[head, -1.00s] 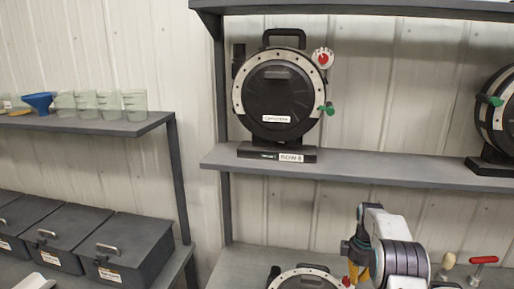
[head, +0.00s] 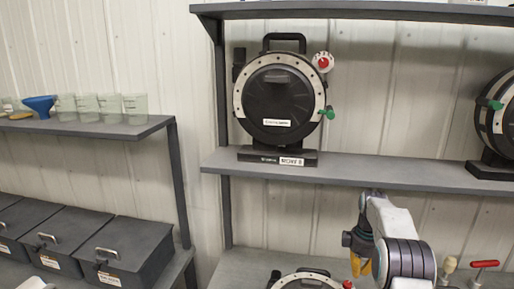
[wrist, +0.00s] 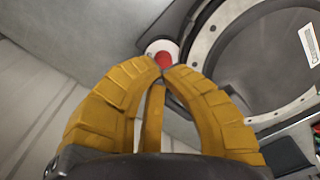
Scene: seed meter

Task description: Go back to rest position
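My gripper (head: 360,266) shows at the lower right of the head view, in front of the wall and above the lower bench. In the wrist view its yellow fingers (wrist: 165,68) come together at the tips, with nothing seen held. A red knob on a pale round base (wrist: 164,57) lies just beyond the fingertips, beside a black round seed meter (wrist: 270,60). I cannot tell whether the tips touch the knob. In the head view a seed meter (head: 307,281) on the lower bench is cut off by the frame.
Another black seed meter (head: 280,98) stands on the middle shelf (head: 400,172), with one more at the right edge (head: 495,110). Cups (head: 110,107) and a blue funnel (head: 40,104) stand on the left shelf. Dark boxes (head: 125,250) sit below. A red-handled tool (head: 483,265) is right of my arm.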

